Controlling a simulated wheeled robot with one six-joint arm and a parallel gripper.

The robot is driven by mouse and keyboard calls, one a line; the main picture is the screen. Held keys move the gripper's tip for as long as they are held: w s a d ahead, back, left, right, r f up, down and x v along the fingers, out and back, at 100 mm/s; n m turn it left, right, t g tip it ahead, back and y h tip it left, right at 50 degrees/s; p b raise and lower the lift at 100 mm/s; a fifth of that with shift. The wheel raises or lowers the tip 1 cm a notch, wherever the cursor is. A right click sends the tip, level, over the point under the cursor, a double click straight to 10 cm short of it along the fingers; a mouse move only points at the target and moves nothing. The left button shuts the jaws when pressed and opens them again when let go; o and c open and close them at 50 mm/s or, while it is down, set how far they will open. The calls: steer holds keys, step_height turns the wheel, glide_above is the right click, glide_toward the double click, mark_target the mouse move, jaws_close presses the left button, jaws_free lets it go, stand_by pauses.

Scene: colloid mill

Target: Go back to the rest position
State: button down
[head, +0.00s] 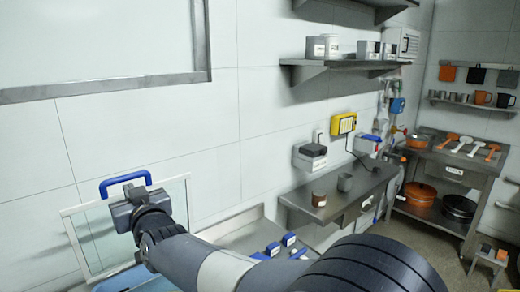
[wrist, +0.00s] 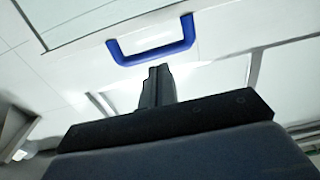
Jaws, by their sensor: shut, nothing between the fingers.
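My gripper (head: 127,195) is in the left part of the head view, at the end of my raised arm. In the wrist view its fingers (wrist: 157,72) are closed together with nothing between them. A blue handle (head: 125,184) shows just above the gripper in the head view, and it also shows beyond the fingertips in the wrist view (wrist: 153,53). A clear framed panel (head: 90,240) is below and behind the gripper. The gripper does not hold the handle; whether they touch is unclear. My arm hides part of the panel and the bench.
A steel bench (head: 235,222) with several blue-topped items stands right of my arm. A small counter (head: 325,208) holds two cups. A wall shelf (head: 340,65) is above it. A steel table (head: 455,160) with utensils and pans is at the far right. Floor shows at the right.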

steer(key=s+d+f+t+b, duration=0.1)
steer(key=s+d+f+b, duration=0.3)
steer(key=s+d+b, duration=0.3)
steer(key=s+d, duration=0.2)
steer(key=s, duration=0.2)
steer(key=shift+s+d+y+b, duration=0.2)
steer(key=shift+d+y+b, duration=0.1)
steer(key=shift+d+y, duration=0.1)
stand_by(0.3)
